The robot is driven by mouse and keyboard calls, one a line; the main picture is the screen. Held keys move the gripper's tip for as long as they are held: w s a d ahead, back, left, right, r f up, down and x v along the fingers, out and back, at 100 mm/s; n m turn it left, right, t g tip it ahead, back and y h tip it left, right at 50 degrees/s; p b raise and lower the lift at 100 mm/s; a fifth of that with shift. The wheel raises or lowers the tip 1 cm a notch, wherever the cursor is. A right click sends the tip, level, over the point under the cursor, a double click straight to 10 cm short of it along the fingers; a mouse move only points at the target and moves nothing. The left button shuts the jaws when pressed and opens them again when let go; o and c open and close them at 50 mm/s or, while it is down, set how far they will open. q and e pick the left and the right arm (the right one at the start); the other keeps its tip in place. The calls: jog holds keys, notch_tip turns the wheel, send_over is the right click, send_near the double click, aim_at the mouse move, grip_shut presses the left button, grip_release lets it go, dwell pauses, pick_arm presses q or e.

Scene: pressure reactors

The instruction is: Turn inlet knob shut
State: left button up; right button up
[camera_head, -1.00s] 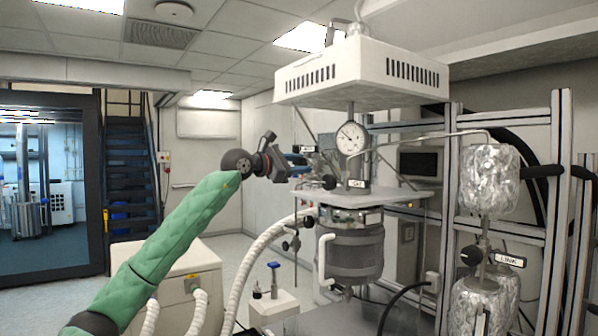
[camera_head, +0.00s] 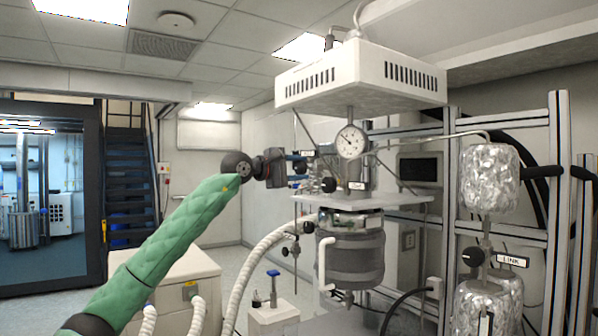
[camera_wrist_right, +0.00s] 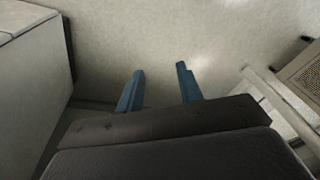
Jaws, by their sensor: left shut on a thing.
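The reactor (camera_head: 350,250) stands right of centre in the head view, with a round dial gauge (camera_head: 351,141) above its top plate. My left gripper (camera_head: 301,168) reaches in from the left at the valve fittings beside the gauge. Its blue fingers are shut on a small part there, which looks like the inlet knob; the fingers mostly hide it. A small white label sits just above the fingers, too small to read. A black knob (camera_head: 328,185) shows just right of and below the fingers. My right gripper (camera_wrist_right: 160,88) is open and empty in the right wrist view.
A white vented box (camera_head: 361,73) hangs above the reactor. Foil-wrapped vessels (camera_head: 489,180) and a valve labelled LINK (camera_head: 512,261) stand at right. A white cabinet (camera_head: 180,280) and pale hoses are below my left arm. Bare floor lies under my right gripper.

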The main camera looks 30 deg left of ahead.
pick_arm(q)
jog(key=shift+f, duration=0.1)
pick_arm(e)
jog(key=shift+a+f, duration=0.1)
jog(key=shift+f, duration=0.05)
pick_arm(q)
jog(key=o, duration=1)
jog(key=shift+c, duration=0.2)
jog(key=shift+s, duration=0.15)
pick_arm(e)
jog(key=shift+w, duration=0.1)
pick_arm(q)
jog(key=shift+s+a, duration=0.2)
jog(key=shift+s, duration=0.05)
jog(key=b+v, duration=0.3)
jog(key=v, duration=0.4)
pick_arm(e)
jog(key=shift+t+y, duration=0.6)
jog(key=shift+w+a+f, duration=0.3)
jog(key=shift+a+f, duration=0.3)
jog(key=shift+f, duration=0.1)
jog(key=shift+w+a+f, duration=0.25)
jog(key=shift+a+f, duration=0.35)
jog(key=shift+f, duration=0.15)
jog(key=shift+w+a+f, duration=0.3)
jog(key=shift+a+f, duration=0.3)
jog(key=shift+f, duration=0.1)
jog(key=shift+s+n, duration=0.1)
jog(key=shift+n, duration=0.2)
